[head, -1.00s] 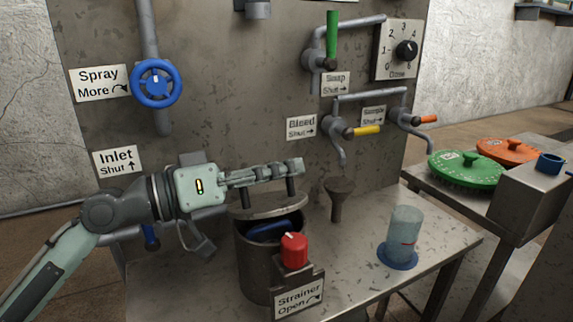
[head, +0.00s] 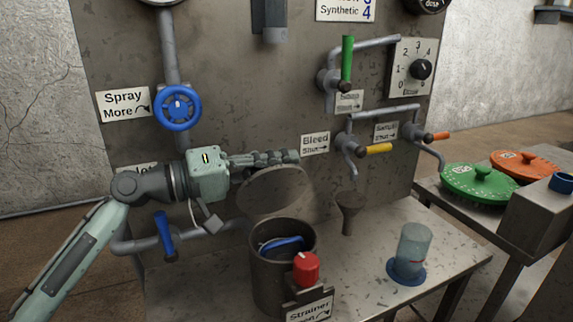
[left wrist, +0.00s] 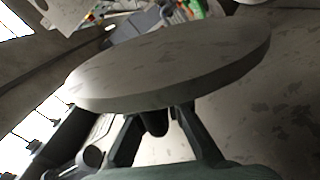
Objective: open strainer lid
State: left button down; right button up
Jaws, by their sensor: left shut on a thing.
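The strainer is a dark metal pot (head: 268,285) on the metal table, its mouth open, with a blue thing (head: 283,243) inside. Its round grey lid (head: 275,192) is tilted up above and behind the mouth. My left gripper (head: 293,157) is at the lid's upper side, shut on it; the lid hides part of the grip. In the left wrist view the lid (left wrist: 175,65) spans the picture, with the fingers (left wrist: 155,135) at its near side. A red knob (head: 306,268) stands at the pot's front, above the strainer sign (head: 309,308). My right gripper is not in view.
A funnel (head: 349,207) and a clear cup on a blue base (head: 411,252) stand right of the pot. A blue-handled inlet valve (head: 164,236) is below my left arm. Pipes and a yellow-handled bleed valve (head: 376,148) are on the panel.

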pick_arm(q)
jog(key=shift+w+a+f, duration=0.1)
jog(key=shift+w+a, duration=0.2)
jog(key=shift+w, duration=0.2)
jog(key=shift+f, duration=0.15)
jog(key=c, duration=1.6)
grip_release()
